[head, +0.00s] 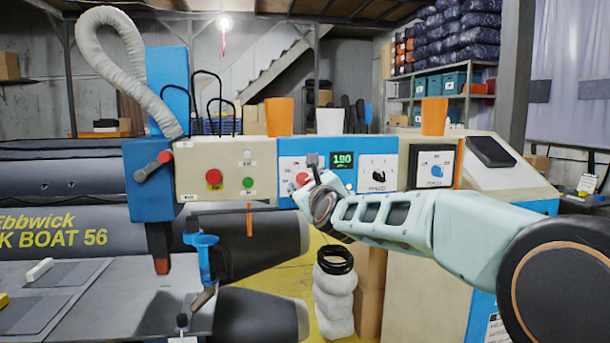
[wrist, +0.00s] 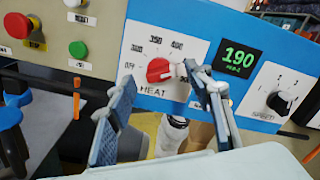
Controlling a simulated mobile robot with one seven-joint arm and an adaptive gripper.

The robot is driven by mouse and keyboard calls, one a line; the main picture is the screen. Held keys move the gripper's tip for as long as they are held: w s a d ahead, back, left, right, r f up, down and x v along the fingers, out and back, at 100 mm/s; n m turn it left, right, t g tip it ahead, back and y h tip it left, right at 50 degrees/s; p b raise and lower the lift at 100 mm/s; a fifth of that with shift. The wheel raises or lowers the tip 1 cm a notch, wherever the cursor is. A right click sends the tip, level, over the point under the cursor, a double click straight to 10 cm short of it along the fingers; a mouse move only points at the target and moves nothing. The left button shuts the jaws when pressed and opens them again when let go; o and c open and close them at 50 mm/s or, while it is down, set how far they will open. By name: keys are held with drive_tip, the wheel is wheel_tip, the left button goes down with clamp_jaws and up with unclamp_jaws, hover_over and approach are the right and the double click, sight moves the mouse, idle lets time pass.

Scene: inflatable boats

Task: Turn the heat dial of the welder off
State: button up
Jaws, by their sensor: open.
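The red heat dial (wrist: 160,70) sits on a white plate marked HEAT on the blue welder panel (wrist: 222,25). OFF is at the left of its scale, higher numbers run over the top, and its white mark points right. In the head view the dial (head: 302,179) shows as a small red patch beside my gripper (head: 313,174). In the wrist view my gripper (wrist: 160,80) is open, one finger left of and below the dial, the other close to its right side. I cannot tell whether the right finger touches it. The green display (wrist: 239,58) reads 190.
The black speed knob (wrist: 279,102) is right of the display. A red button (head: 213,177) and green button (head: 248,182) are on the cream panel to the left. Orange cups (head: 279,117) stand on top.

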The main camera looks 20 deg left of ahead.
sight(304, 178)
drive_tip(key=shift+p+x, duration=0.4)
drive_tip(key=shift+x, duration=1.25)
drive_tip(key=c, duration=1.2)
drive_tip(key=shift+o, duration=0.2)
